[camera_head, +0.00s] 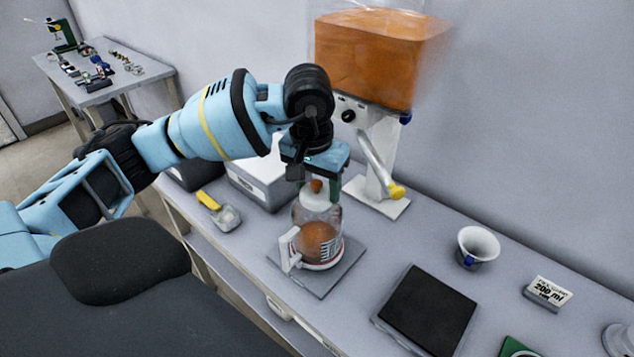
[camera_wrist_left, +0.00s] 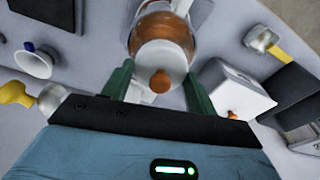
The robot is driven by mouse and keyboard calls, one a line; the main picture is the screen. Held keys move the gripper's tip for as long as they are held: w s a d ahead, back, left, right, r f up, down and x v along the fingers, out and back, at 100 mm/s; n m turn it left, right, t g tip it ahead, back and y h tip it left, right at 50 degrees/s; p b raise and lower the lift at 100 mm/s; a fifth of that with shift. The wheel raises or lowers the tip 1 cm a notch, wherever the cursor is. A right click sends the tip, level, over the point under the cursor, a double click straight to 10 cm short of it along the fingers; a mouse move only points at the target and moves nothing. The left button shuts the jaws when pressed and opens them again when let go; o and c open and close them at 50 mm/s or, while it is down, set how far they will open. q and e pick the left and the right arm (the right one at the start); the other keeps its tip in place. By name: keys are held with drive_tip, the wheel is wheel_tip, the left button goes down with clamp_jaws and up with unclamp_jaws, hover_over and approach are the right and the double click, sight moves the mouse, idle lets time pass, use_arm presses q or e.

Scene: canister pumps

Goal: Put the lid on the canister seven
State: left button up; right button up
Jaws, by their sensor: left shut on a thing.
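The canister (camera_head: 318,241) is a clear jar with orange contents and a white handle, upright on a grey square plate (camera_head: 318,283). My left gripper (camera_head: 318,186) points down over it and is shut on the white lid (camera_head: 316,200), which has an orange knob (camera_head: 316,186). In the left wrist view the lid (camera_wrist_left: 158,62) lies between my green fingers (camera_wrist_left: 157,90), in front of the canister (camera_wrist_left: 165,27). The lid is at the jar's mouth; I cannot tell whether it is seated. The number seven is not readable. My right gripper is not in view.
A dispenser (camera_head: 380,55) with an orange tank stands behind, its yellow-tipped lever (camera_head: 375,165) close to my gripper. A white box (camera_head: 262,180) and a yellow-handled scoop (camera_head: 226,216) lie left.

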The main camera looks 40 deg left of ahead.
use_arm(q)
drive_tip(key=shift+f, duration=0.1)
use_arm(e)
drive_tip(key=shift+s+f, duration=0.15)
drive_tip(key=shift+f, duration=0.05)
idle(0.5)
use_arm(q)
drive_tip(key=o, duration=1.4)
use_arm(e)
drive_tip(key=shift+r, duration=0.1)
use_arm(q)
drive_tip(key=shift+r+p, duration=1.25)
drive_tip(key=shift+r, duration=2.3)
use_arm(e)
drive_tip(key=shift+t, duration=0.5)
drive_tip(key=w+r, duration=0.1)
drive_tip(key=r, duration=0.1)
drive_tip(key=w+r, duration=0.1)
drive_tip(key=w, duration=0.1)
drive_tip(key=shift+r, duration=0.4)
use_arm(q)
drive_tip(key=shift+c, duration=0.2)
clamp_jaws()
